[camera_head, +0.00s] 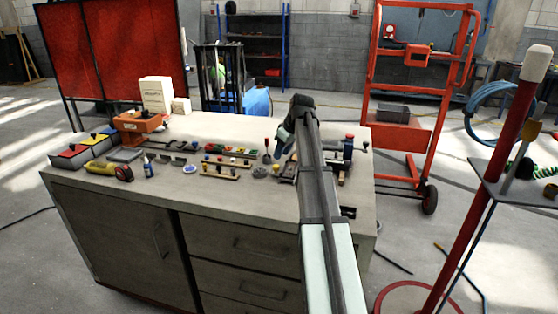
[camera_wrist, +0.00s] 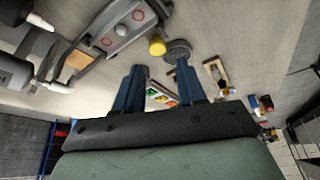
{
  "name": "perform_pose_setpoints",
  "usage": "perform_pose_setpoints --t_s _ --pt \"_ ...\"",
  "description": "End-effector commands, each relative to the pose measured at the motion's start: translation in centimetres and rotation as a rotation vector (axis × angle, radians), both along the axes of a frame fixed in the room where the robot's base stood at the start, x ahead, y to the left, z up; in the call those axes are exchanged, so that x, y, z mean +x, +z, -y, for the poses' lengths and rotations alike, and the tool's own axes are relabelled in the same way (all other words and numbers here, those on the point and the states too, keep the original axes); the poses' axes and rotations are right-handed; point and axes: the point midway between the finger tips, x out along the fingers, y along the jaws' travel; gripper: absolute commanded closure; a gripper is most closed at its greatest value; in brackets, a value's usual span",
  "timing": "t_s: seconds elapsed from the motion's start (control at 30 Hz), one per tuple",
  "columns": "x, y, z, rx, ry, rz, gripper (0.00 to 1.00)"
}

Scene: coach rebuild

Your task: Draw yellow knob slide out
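The yellow knob (camera_wrist: 157,46) shows in the wrist view at the end of a grey metal slide fixture (camera_wrist: 118,28) marked with red circles. My gripper (camera_wrist: 159,67) is open, its two blue fingers apart. The knob appears just beyond the fingertips, in line with the gap; I cannot tell whether it touches a finger. In the head view my gripper (camera_head: 281,152) hangs over the right part of the bench, and my arm hides much of the fixture.
A round grey disc (camera_wrist: 178,50) sits close beside the right fingertip. A wooden block with small parts (camera_wrist: 215,73) lies further right. On the bench (camera_head: 215,197) stand an orange tool (camera_head: 137,122), colored bins (camera_head: 75,151) and a yellow tool (camera_head: 105,169). The bench's front strip is clear.

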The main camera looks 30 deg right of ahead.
Motion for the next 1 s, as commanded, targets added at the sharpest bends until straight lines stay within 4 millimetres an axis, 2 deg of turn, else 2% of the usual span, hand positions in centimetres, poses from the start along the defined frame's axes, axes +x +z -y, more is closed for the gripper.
perform_pose_setpoints --t_s 0.03,0.2,0.4,0.6,1.0 --pt "-0.4 1.1 0.2 -0.001 0.000 0.001 0.60" --pt "-1.5 3.7 0.5 -0.001 0.000 0.001 0.60" --pt "-2.2 5.7 0.8 0.001 0.000 0.000 0.60" --pt "-2.5 6.3 0.8 0.001 0.000 0.000 0.60" --pt "-2.5 6.3 0.8 0.001 0.000 -0.001 0.60"
